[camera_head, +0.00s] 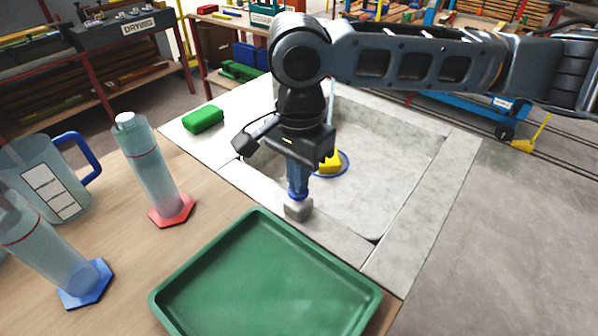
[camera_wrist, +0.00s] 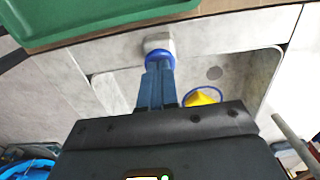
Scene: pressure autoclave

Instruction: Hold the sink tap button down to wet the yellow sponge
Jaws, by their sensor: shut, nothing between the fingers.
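My gripper (camera_head: 297,190) points down with its blue fingers together, over a grey block with a blue ring (camera_head: 298,208) on the sink's near rim. In the wrist view the fingertips (camera_wrist: 158,66) meet the blue ring (camera_wrist: 160,58). They hide the button's top, so I cannot tell how far it is pressed. The yellow sponge (camera_head: 330,164) lies in the grey stone sink (camera_head: 390,170), within a blue ring, partly behind my gripper. It also shows in the wrist view (camera_wrist: 201,98). A thin pale upright (camera_head: 331,98) shows behind my wrist; I cannot tell whether it is tap or water.
A green tray (camera_head: 265,285) lies in front of the sink. Two bottle-like cylinders, one on a red base (camera_head: 150,170) and one on a blue base (camera_head: 60,250), and a jug (camera_head: 50,180) stand left. A green block (camera_head: 203,119) lies on the sink's left ledge.

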